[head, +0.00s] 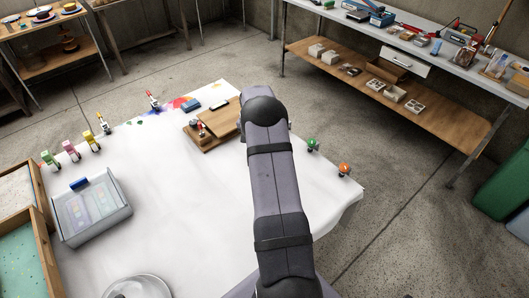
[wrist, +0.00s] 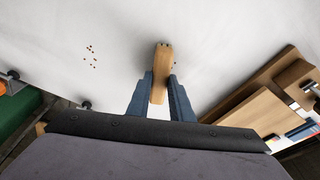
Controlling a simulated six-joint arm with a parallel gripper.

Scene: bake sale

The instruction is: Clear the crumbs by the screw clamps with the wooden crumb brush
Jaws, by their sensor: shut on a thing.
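In the wrist view my gripper (wrist: 160,98) is shut on the wooden crumb brush (wrist: 161,60), whose pale wooden end shows between the blue fingers. I cannot see its bristles, or whether it touches the cloth. Dark crumbs (wrist: 91,57) lie in a small cluster on the white cloth, left of the brush and apart from it. Screw clamps show in the wrist view at the table edge: a dark clamp screw (wrist: 85,105) and an orange clamp (wrist: 12,86). In the head view a green clamp (head: 312,144) and an orange clamp (head: 344,169) grip the right edge. My arm hides the gripper there.
A wooden board (head: 222,120) with small items lies on the table, right of my gripper in the wrist view (wrist: 250,107). A clear-lidded box (head: 92,210), more clamps (head: 70,150) and a round metal dish (head: 138,287) stand left. White cloth around the crumbs is clear.

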